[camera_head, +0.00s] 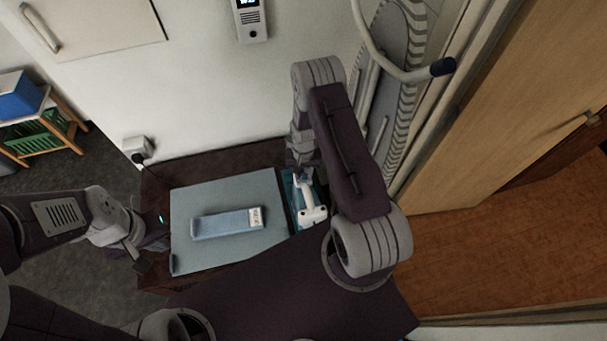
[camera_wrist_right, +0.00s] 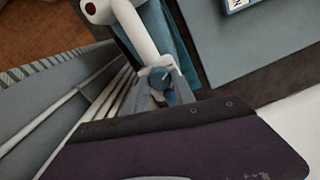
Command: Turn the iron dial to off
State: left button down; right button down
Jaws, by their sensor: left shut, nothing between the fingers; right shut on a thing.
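My right gripper (camera_head: 301,168) reaches down to the far end of the iron. In the right wrist view it is shut on the dial; the fingertips are largely hidden. My left gripper (camera_head: 143,262) is shut and empty, beside the left edge of the ironing surface, apart from the iron.
A plug sits in the wall socket (camera_head: 137,147). A shelf with bins (camera_head: 38,130) stands far left.

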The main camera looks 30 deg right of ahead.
aim_at(303, 176)
jog(key=n+b, duration=0.1)
jog(key=n, duration=0.3)
jog(key=shift+n+b, duration=0.7)
jog(key=shift+n, duration=1.2)
jog(key=c, duration=1)
grip_release()
jog(key=shift+c, duration=0.2)
notch_tip(303, 176, up, 9)
jog(key=b, duration=0.2)
